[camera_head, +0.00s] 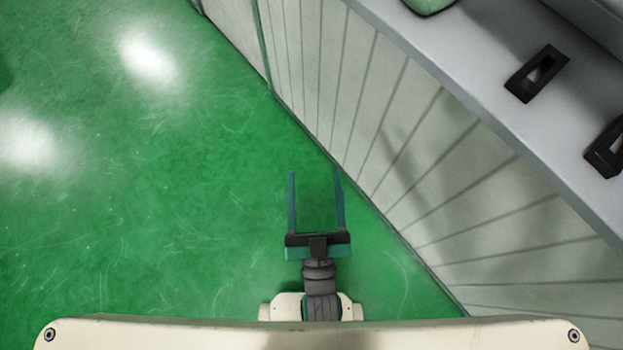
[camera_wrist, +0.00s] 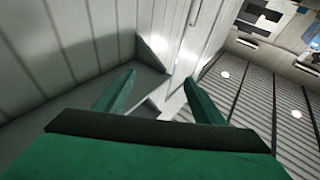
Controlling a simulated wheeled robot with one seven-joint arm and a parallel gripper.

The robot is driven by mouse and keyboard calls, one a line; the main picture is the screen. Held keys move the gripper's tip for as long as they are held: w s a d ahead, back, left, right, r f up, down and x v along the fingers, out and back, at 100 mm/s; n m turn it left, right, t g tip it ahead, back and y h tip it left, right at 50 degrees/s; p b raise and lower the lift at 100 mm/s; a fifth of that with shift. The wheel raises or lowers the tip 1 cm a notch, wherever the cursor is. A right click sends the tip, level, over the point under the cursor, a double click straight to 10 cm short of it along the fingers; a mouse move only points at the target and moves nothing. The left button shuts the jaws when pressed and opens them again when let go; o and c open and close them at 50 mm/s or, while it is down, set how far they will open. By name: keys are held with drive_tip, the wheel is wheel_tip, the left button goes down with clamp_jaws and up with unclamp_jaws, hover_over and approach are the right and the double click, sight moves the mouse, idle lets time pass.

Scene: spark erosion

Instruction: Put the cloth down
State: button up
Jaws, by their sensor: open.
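My gripper (camera_head: 314,171) is open and empty, with its two teal fingers well apart, over the green floor beside the panelled side of a grey bench. The fingers also show in the wrist view (camera_wrist: 159,77), with nothing between them. I see no certain cloth in either view. A pale green item (camera_head: 430,4) lies on the bench top at the upper edge of the head view. It is mostly cut off, and I cannot tell whether it is the cloth.
The grey bench top (camera_head: 455,50) runs diagonally at the right. It carries a black rectangular frame (camera_head: 537,73) and a second black piece (camera_head: 606,150) at the right edge. The panelled side (camera_head: 400,140) stands close to my gripper's right. The green floor (camera_head: 130,190) at left is clear.

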drive_tip(key=s+f+g+h, duration=0.1)
drive_tip(key=s+f+g, duration=0.5)
drive_tip(key=s+f, duration=0.5)
drive_tip(key=shift+s+a+m, duration=0.25)
drive_tip(key=shift+s+m, duration=0.15)
drive_tip(key=shift+s, duration=0.1)
drive_tip(key=shift+o, duration=0.2)
